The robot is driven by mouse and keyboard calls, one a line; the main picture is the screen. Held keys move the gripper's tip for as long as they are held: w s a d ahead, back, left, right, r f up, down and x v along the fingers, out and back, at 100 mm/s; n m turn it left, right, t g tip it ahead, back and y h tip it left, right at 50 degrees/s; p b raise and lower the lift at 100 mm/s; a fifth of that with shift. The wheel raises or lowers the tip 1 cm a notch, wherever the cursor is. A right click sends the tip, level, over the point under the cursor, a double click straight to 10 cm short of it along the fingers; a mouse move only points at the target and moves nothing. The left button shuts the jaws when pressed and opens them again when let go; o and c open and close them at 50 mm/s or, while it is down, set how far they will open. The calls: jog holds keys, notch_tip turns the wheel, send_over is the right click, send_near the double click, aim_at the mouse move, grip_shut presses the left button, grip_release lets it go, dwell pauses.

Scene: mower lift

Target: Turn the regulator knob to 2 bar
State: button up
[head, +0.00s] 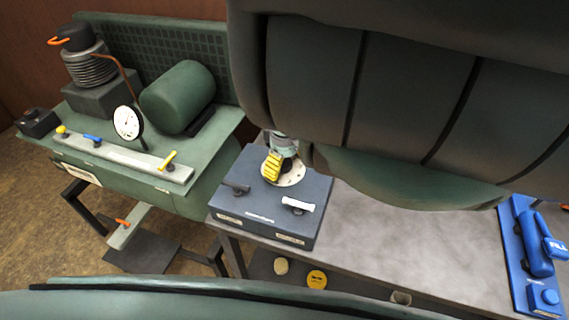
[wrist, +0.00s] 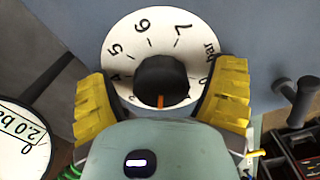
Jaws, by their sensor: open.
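The regulator knob (wrist: 161,80) is a black round knob on a white dial (wrist: 121,43) with black numbers. Its orange mark points down in the wrist view, toward my gripper's body. The numbers 4 to 7, "bar" and a 0 show; the dial's lower part is hidden. My gripper (wrist: 161,97) is open, with one ribbed yellow finger on each side of the knob, apparently not touching it. In the head view, my gripper (head: 273,165) is over the white dial (head: 287,177) on a blue-grey box (head: 262,215), partly hiding the knob.
A white disc (wrist: 22,128) reading "2.0 ba" is cut off at the wrist view's left. The box has a white handle (head: 298,205) and a dark handle (head: 236,188). A green compressor with a gauge (head: 127,122) stands left. A blue panel (head: 520,240) lies right on the grey table.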

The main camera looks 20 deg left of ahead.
aim_at(284, 162)
jog(key=shift+r, duration=0.1)
notch_tip(284, 162, up, 6)
jog(key=shift+w, duration=0.15)
jog(key=shift+r, duration=0.7)
dwell(0.4)
